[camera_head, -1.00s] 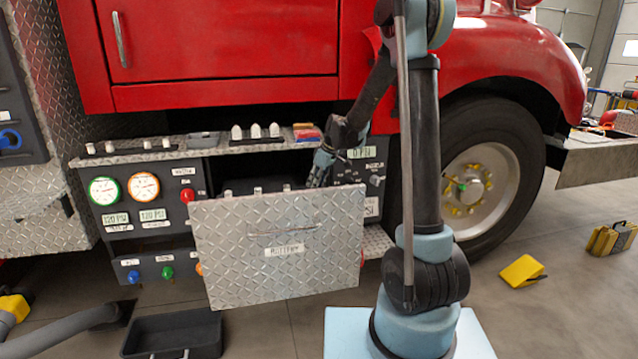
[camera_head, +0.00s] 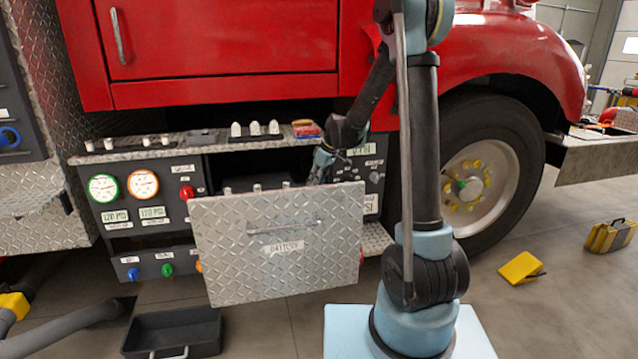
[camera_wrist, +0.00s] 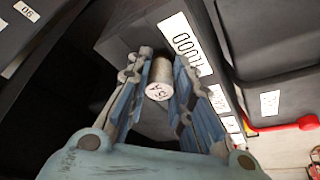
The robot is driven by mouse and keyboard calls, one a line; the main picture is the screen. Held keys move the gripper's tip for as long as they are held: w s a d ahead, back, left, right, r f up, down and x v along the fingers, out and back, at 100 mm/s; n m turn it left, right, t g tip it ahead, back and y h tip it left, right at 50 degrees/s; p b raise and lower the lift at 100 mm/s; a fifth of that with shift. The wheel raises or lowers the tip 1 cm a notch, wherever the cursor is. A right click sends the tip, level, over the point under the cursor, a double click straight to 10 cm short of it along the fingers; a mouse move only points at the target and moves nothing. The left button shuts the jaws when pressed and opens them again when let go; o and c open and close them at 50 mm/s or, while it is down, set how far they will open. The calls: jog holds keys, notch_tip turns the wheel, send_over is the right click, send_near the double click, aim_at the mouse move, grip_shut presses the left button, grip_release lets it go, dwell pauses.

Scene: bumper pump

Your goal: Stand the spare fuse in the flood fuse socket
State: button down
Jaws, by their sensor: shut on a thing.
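In the wrist view, the spare fuse (camera_wrist: 159,80), a grey cylinder with a marked pale end, sits between the two fingers of my gripper (camera_wrist: 156,92), which are shut on it. A white label that looks like "FLOOD", upside down (camera_wrist: 186,42), is on the dark block beside the fuse. I cannot make out the socket opening itself. In the head view, my gripper (camera_head: 320,170) is low behind the top edge of the tread-plate panel, at its right side. The fuse is not discernible there.
The tread-plate battery panel (camera_head: 280,270) stands in front of the bay. Several pale fuse-like tops show on the shelf (camera_head: 255,130) above and behind the panel edge (camera_head: 257,187). A red part (camera_wrist: 305,122) lies right in the wrist view. A black tray (camera_head: 175,335) is on the floor.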

jog(key=shift+s+d+f, duration=0.1)
jog(key=shift+s+f, duration=0.1)
jog(key=shift+s, duration=0.2)
dwell(0.3)
jog(key=c, duration=1.3)
grip_release()
jog(key=shift+c, duration=0.2)
jog(key=shift+w+f, duration=0.55)
jog(key=shift+w, duration=0.1)
jog(key=shift+s+r, duration=0.25)
jog(key=shift+r, duration=0.05)
jog(key=o, duration=0.6)
jog(key=shift+s+r, duration=0.1)
jog(key=shift+s, duration=0.05)
